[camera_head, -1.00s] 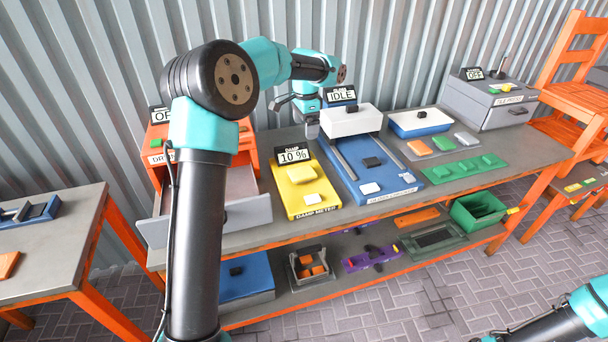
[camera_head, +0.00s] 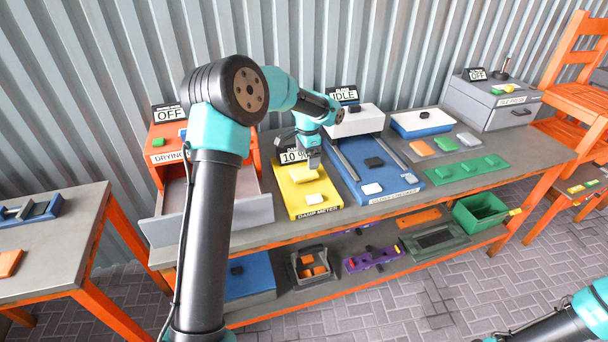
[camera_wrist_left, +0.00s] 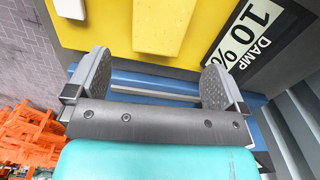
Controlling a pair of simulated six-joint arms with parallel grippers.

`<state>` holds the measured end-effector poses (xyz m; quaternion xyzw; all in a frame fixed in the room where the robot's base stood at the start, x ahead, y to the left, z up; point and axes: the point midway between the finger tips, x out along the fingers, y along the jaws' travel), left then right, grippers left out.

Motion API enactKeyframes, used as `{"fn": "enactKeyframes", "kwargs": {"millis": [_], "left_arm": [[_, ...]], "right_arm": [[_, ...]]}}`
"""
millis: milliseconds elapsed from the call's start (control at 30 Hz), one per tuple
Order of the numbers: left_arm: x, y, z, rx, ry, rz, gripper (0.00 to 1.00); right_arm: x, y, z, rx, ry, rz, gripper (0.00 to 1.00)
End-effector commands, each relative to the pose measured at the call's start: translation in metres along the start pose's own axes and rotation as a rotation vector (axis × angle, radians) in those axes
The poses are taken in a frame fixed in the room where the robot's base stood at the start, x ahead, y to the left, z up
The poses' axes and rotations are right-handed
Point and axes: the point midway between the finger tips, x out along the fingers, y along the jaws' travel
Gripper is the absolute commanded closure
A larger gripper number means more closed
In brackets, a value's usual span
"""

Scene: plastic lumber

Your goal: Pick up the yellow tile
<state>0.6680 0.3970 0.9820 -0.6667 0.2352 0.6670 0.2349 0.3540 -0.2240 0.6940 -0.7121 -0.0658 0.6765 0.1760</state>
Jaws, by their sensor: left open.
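The yellow tile (camera_head: 303,174) lies on the yellow damp meter plate (camera_head: 297,201), near its display reading 10 %. In the left wrist view the tile (camera_wrist_left: 159,26) shows at the top centre, ahead of the gap between my fingers. My left gripper (camera_head: 312,161) hangs just above the back right part of the tile in the head view. Its two fingers also show in the left wrist view (camera_wrist_left: 156,82), wide apart with nothing between them. My right arm shows at the lower right of the head view, but its gripper is out of frame.
The blue slider checker (camera_head: 350,180) stands right of the damp meter, with a white block (camera_head: 371,188) on it. The orange drying box (camera_head: 167,150) with its open grey drawer (camera_head: 245,213) stands to the left. Green and orange tiles lie farther right.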

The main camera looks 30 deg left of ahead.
Motion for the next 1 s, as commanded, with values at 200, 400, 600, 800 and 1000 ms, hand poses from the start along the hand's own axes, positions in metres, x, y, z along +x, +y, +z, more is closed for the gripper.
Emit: {"fn": "enactKeyframes", "kwargs": {"millis": [200, 400, 600, 800, 1000], "left_arm": [[0.009, 0.0, 0.0, -0.001, 0.001, -0.001, 0.01], [0.009, 0.0, 0.0, -0.001, 0.0, -0.001, 0.01], [0.022, 0.001, 0.002, -0.001, -0.002, 0.001, 0.01], [0.049, 0.002, 0.003, 0.0, -0.001, 0.001, 0.01], [0.061, 0.002, 0.003, 0.0, 0.0, 0.0, 0.01]], "right_arm": [[0.0, 0.0, 0.0, 0.0, 0.0, 0.0, 1.0], [0.0, 0.0, 0.0, 0.0, 0.0, 0.0, 1.0], [0.0, 0.0, 0.0, 0.0, 0.0, 0.0, 1.0], [0.0, 0.0, 0.0, 0.0, 0.0, 0.0, 1.0], [0.0, 0.0, 0.0, 0.0, 0.0, 0.0, 1.0]]}}
